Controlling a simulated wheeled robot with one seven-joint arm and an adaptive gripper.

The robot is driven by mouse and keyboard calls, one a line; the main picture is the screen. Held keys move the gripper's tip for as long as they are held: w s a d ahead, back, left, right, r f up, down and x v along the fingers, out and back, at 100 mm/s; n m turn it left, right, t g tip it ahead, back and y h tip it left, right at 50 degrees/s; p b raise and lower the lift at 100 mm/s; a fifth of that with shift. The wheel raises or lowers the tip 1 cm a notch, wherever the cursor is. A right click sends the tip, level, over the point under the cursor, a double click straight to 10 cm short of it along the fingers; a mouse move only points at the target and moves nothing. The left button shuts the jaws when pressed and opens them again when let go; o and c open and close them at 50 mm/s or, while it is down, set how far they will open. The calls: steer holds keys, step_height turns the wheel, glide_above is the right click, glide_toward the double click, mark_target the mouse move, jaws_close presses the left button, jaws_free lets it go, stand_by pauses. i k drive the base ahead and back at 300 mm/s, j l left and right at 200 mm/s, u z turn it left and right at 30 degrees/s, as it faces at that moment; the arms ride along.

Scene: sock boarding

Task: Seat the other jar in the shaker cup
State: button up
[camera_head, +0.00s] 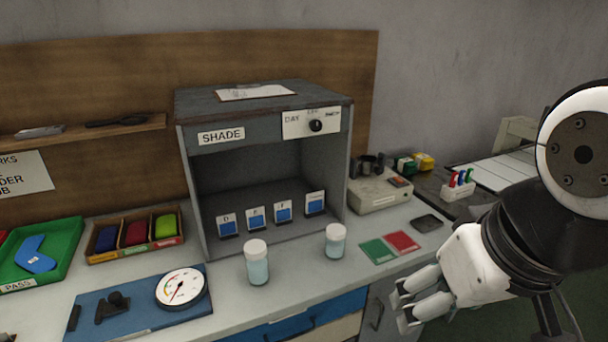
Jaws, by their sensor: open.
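Two jars with white lids and pale blue-green contents stand upright on the grey bench in front of the shade cabinet. The nearer jar (257,263) is left of centre. The other jar (335,242) is farther right, beside the green card. A beige machine (378,194) with dark cup-like parts (368,164) at its back stands right of the cabinet; I cannot tell for certain which part is the shaker cup, or see inside it. My gripper (400,311) is open and empty at the lower right, in front of the bench edge, right of and apart from both jars.
The shade cabinet (222,165) holds several blue sample cards. A green card (378,251), a red card (402,242) and a dark flat item (427,222) lie right of the jars. A dial gauge (181,288) on a blue mat, sock bins (137,235) and a green tray (62,264) fill the left.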

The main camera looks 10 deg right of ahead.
mark_target(368, 164)
steer(key=i+j, duration=0.25)
steer(key=j, duration=0.15)
steer(key=i+j+z, duration=0.15)
steer(key=i+j, duration=0.35)
steer(key=j, duration=0.25)
steer(key=z, duration=0.05)
